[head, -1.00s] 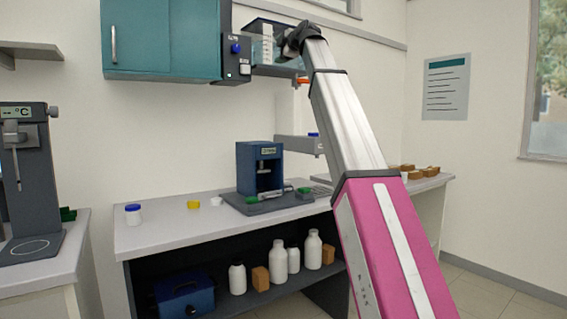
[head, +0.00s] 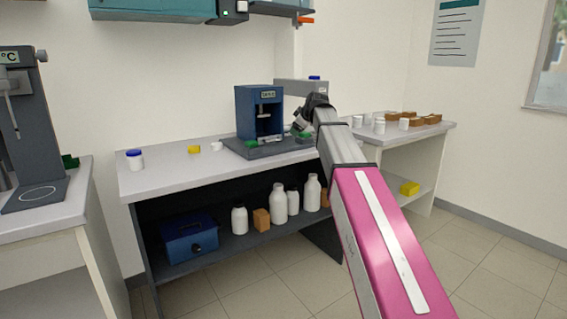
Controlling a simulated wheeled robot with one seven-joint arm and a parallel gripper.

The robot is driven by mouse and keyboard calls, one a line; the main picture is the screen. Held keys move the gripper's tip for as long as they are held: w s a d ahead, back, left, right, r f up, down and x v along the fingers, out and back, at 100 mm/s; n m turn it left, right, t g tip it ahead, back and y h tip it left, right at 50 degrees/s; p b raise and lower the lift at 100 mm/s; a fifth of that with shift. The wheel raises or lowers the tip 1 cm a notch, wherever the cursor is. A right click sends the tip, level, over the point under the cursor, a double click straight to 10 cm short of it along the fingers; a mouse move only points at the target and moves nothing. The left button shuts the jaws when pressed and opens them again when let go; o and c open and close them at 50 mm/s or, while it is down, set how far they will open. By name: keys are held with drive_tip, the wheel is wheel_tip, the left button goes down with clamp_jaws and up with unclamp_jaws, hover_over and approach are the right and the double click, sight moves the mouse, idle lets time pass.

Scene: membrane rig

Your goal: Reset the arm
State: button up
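My arm, with a pink lower link and a silver upper link, reaches from the lower right up to the bench. My gripper (head: 301,125) is small and dark at the arm's far end, at the right edge of the blue device's base. Its fingers are too small and partly hidden to tell open from shut. The blue bench device (head: 259,112) stands on a dark grey base plate (head: 245,150) on the long bench (head: 165,183). A green item (head: 304,134) lies close to my gripper; I cannot tell whether they touch.
A blue-lidded jar (head: 134,160), a yellow item (head: 194,150) and a white cup (head: 216,146) stand on the bench left of the device. White bottles (head: 279,204) and a blue box (head: 190,240) sit on the shelf below. White containers and brown blocks (head: 424,120) occupy the right end.

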drive_tip(key=s+d+f+m+g+h, duration=0.15)
drive_tip(key=s+f, duration=0.35)
drive_tip(key=f, duration=0.5)
drive_tip(key=s+d+f+m+g, duration=0.1)
drive_tip(key=s+d+f+m, duration=0.25)
drive_tip(key=f, duration=0.55)
drive_tip(key=s+d+f+m+g+h, duration=0.15)
drive_tip(key=s+f, duration=0.35)
drive_tip(key=f, duration=0.5)
drive_tip(key=s+d+f+m+g, duration=0.2)
drive_tip(key=s+d+f+m, duration=0.1)
drive_tip(key=s+f, duration=0.6)
drive_tip(key=s+d+f+m+g+h, duration=0.1)
drive_tip(key=s+d+f+m+g, duration=0.2)
drive_tip(key=s+f, duration=0.7)
drive_tip(key=s, duration=0.3)
drive_tip(key=shift+s+f, duration=0.25)
